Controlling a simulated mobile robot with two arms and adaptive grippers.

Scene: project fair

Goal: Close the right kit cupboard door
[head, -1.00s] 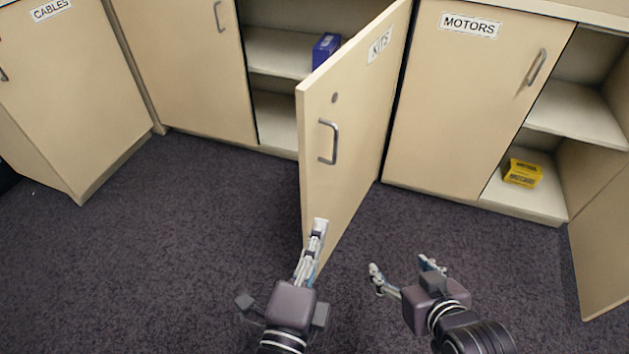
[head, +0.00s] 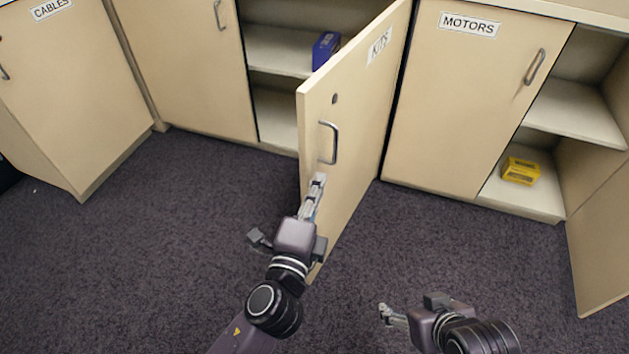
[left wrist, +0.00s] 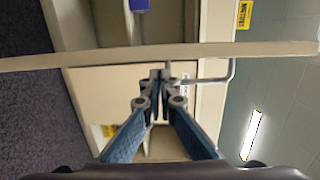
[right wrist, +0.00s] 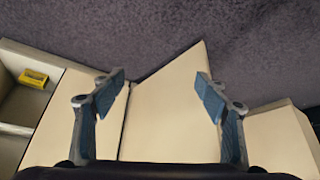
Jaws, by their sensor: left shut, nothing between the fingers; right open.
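The right kit cupboard door (head: 350,125), labelled KITS, stands wide open, swung out into the aisle from hinges on its right side. Its grey handle (head: 329,143) is near the free edge; it also shows in the left wrist view (left wrist: 232,68). My left gripper (head: 318,180) is shut and empty, with its fingertips just below the handle near the free edge, on the labelled side. In the left wrist view the fingertips (left wrist: 160,82) appear close to the door; I cannot tell whether they touch. My right gripper (right wrist: 160,82) is open and empty, low at the right.
A blue box (head: 326,50) sits on the shelf inside the kit cupboard. The MOTORS door (head: 465,110) is shut. Right of it an open cupboard holds a yellow box (head: 521,171), its door (head: 603,235) swung out. The dark carpet (head: 150,260) at left is clear.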

